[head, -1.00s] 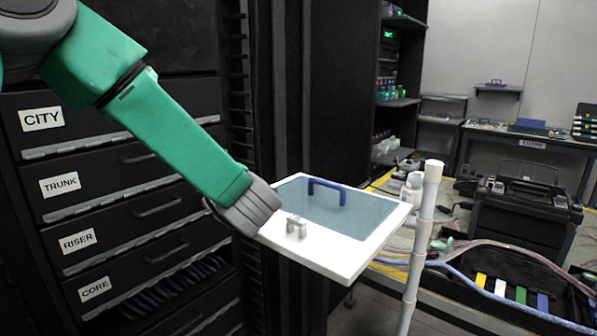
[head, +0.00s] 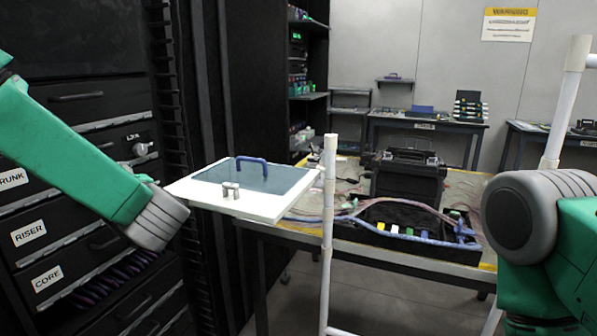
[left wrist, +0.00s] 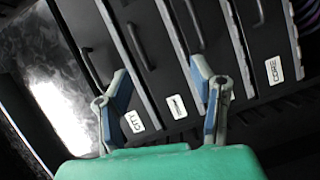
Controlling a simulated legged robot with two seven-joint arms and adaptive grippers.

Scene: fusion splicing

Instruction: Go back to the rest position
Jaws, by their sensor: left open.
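My left arm comes in from the left in the head view and ends at a grey wrist part near the labelled drawers; its fingers are hidden there. In the left wrist view my left gripper (left wrist: 160,72) has its two blue-grey fingers spread apart, with nothing between them. Drawer fronts with handles and labels, one reading CORE (left wrist: 273,71), show beyond the fingers. My right arm's green and grey links stand at the right of the head view; its gripper is out of frame.
A white-framed tray (head: 275,208) with a blue handle (head: 251,165) and small metal pieces sits right of my left wrist. A white upright pole (head: 328,240) stands beside it. Behind is a bench with a black case (head: 408,180), cables and coloured pieces. Black drawers (head: 80,215) fill the left.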

